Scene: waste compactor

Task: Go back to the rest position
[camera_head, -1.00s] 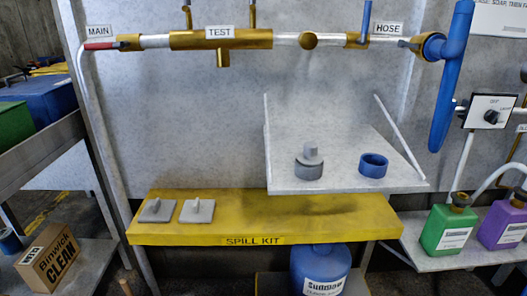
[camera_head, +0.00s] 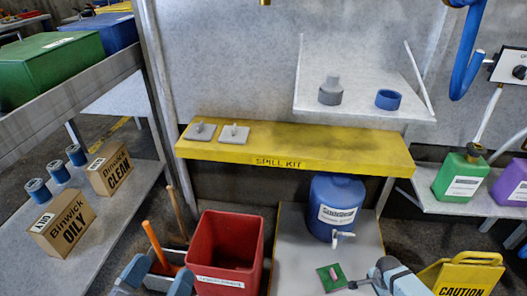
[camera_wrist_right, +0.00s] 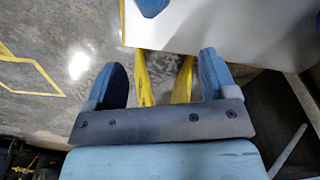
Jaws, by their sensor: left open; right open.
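My left gripper (camera_head: 157,274) is at the bottom edge of the head view, left of the red bin. Its two blue-grey fingers are apart with nothing seen held. My right gripper shows in the right wrist view (camera_wrist_right: 162,70), its blue fingers wide apart and empty, with yellow strips beyond them. In the head view part of my right arm (camera_head: 392,277) shows at the bottom right, between the green pad and the yellow caution sign.
A red bin (camera_head: 228,240) stands near my left gripper. A blue jug (camera_head: 337,195) and a green pad (camera_head: 331,277) sit on a low grey surface. A yellow caution sign (camera_head: 470,277) stands at right. The yellow spill kit shelf (camera_head: 300,150) crosses above.

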